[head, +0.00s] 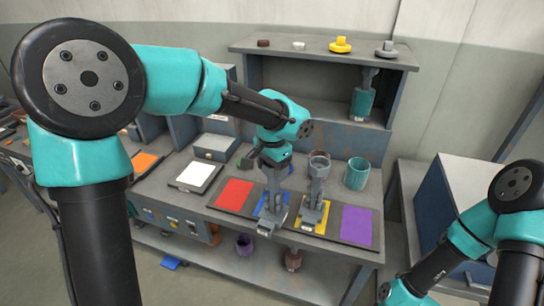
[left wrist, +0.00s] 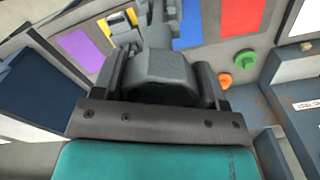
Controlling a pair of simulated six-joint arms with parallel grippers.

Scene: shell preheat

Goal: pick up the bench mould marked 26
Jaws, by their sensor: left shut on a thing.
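My left gripper (head: 273,163) is shut on a grey mould (head: 272,202) with a small pale label low on its front. The label is too small to read. The mould is upright in front of the blue mat (head: 284,204); I cannot tell if it is clear of the bench. In the left wrist view, the fingers (left wrist: 160,82) grip the grey mould (left wrist: 163,67) from both sides. A second grey mould (head: 315,196) stands on the yellow mat (head: 325,220), its label also unreadable. My right arm shows at lower right, its gripper out of view.
The bench holds a red mat (head: 235,193), a purple mat (head: 357,226), a white panel (head: 195,174) and a teal cup (head: 357,173). A shelf (head: 320,48) behind carries several small lids. A blue cabinet (head: 440,205) stands at right.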

